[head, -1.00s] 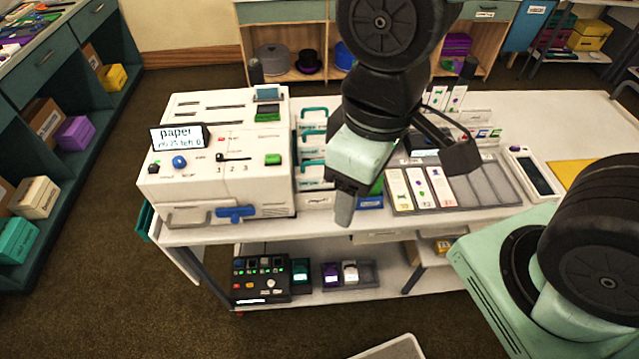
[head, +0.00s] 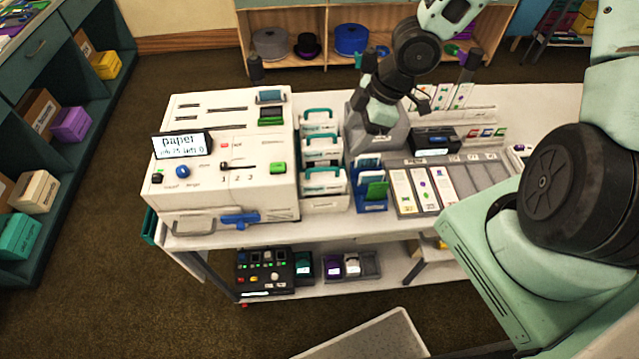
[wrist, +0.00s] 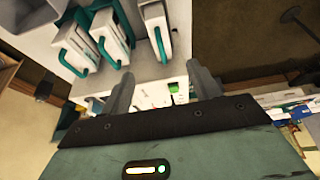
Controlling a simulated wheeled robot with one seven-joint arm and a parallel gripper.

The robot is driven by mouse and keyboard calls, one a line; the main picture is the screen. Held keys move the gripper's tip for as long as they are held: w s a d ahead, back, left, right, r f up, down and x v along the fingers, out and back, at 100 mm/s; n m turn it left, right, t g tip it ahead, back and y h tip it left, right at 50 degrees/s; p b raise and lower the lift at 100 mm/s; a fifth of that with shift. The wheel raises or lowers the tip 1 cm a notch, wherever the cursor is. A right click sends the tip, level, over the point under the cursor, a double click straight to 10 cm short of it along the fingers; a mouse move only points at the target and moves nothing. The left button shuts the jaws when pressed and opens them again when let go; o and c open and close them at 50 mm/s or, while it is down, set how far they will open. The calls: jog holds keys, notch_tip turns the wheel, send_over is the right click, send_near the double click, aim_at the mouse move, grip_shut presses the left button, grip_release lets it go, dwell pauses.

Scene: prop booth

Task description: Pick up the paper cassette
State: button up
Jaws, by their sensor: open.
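Three white paper cassettes with teal handles stand in a row from back to front: a back one (head: 313,131), a middle one (head: 318,158) and a front one (head: 322,200). Their labels are too small to read surely. They also show in the wrist view (wrist: 106,38), at the upper left. My gripper (head: 377,131) is to the right of the cassettes, above the table. In the wrist view my gripper (wrist: 160,86) has its two fingers apart with nothing held between them. The cassettes lie beyond the fingertips, not touching them.
A white machine (head: 220,160) with a screen reading "paper" stands left of the cassettes. A blue holder with cards (head: 371,207) is to their right, then a grey tray of strips (head: 465,185). A control box (head: 263,273) sits on the lower shelf.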

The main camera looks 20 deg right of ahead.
jog(key=b, duration=0.8)
send_near(324, 177)
jog(key=x, duration=0.4)
jog(key=shift+d+f, duration=0.1)
jog(key=shift+f, duration=0.4)
jog(key=shift+b+x, duration=1.1)
jog(key=shift+x, duration=2.05)
jog(key=shift+w+r, duration=0.1)
jog(key=c, duration=1.3)
